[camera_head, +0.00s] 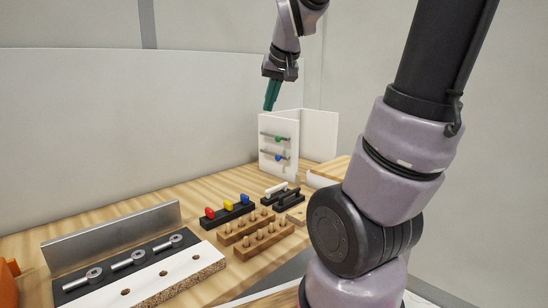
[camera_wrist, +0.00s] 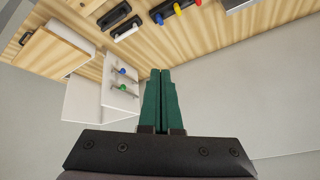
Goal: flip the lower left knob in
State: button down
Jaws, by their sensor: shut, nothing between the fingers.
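A white upright panel (camera_head: 266,146) stands at the back of the table with two horizontal grey bars on its face. A green knob (camera_head: 280,139) sits at the upper bar and a blue knob (camera_head: 279,157) at the lower bar. In the wrist view, the blue knob (camera_wrist: 122,71) and green knob (camera_wrist: 123,87) show left of my fingers, in inverted order. My gripper (camera_head: 270,104) has green fingers, shut and empty, pointing down above the panel's top edge. The fingers also show in the wrist view (camera_wrist: 161,75), apart from both knobs. Whether either knob is flipped is too small to tell.
A black rack with red, yellow and blue pieces (camera_head: 229,210) stands before the panel. Nearby are black and white handles (camera_head: 282,195) and wooden peg blocks (camera_head: 256,235). A metal-backed fixture with bolts (camera_head: 115,250) lies front left. Bare table (camera_head: 180,195) lies left of the panel.

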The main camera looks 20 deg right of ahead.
aim_at(274, 155)
jog(key=w+d+f+n+h, duration=0.1)
jog(key=w+d+f+n, duration=0.1)
jog(key=w+f, duration=0.4)
jog(key=w+d+f+n+h, duration=0.2)
jog(key=w+d+f, duration=0.2)
jog(key=w, duration=0.9)
jog(key=w+d+f+n+h, duration=0.1)
jog(key=w+d+f, duration=0.3)
jog(key=w+f, duration=0.5)
jog(key=shift+w+f+n+g, duration=0.3)
jog(key=shift+w+n, duration=0.1)
jog(key=shift+w, duration=0.15)
jog(key=w+d+f, duration=0.6)
jog(key=d+f, duration=0.1)
jog(key=f, duration=0.1)
jog(key=shift+f, duration=0.15)
jog(key=shift+w, duration=0.1)
